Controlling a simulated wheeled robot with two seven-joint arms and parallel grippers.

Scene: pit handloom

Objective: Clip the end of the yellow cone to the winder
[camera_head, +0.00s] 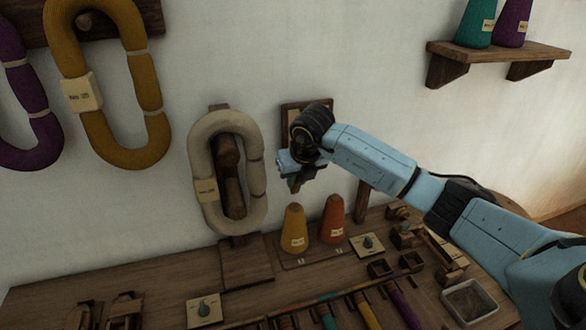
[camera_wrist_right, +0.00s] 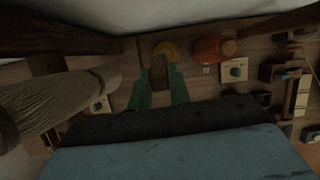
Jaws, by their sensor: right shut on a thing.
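The yellow cone (camera_head: 294,230) stands upright on the bench, left of an orange cone (camera_head: 332,220). In the right wrist view, its top (camera_wrist_right: 166,48) shows just beyond my fingers. My right gripper (camera_head: 294,184) is above the yellow cone, near the wall. In the right wrist view, its green fingers (camera_wrist_right: 159,92) are shut on a small brown piece (camera_wrist_right: 159,72); I cannot tell what it is. Wooden pegs on a post (camera_head: 232,190) carry a beige skein (camera_head: 199,190) left of the gripper. I cannot make out a winder or yarn end for certain. My left gripper is out of view.
A wooden panel (camera_head: 292,113) is on the wall behind my right wrist. Cards with knobs (camera_head: 204,309) (camera_head: 367,245), small wooden parts and a grey tray (camera_head: 469,301) crowd the bench. Bare bench (camera_head: 120,272) lies at left. Yellow (camera_head: 122,157) and purple skeins hang at upper left.

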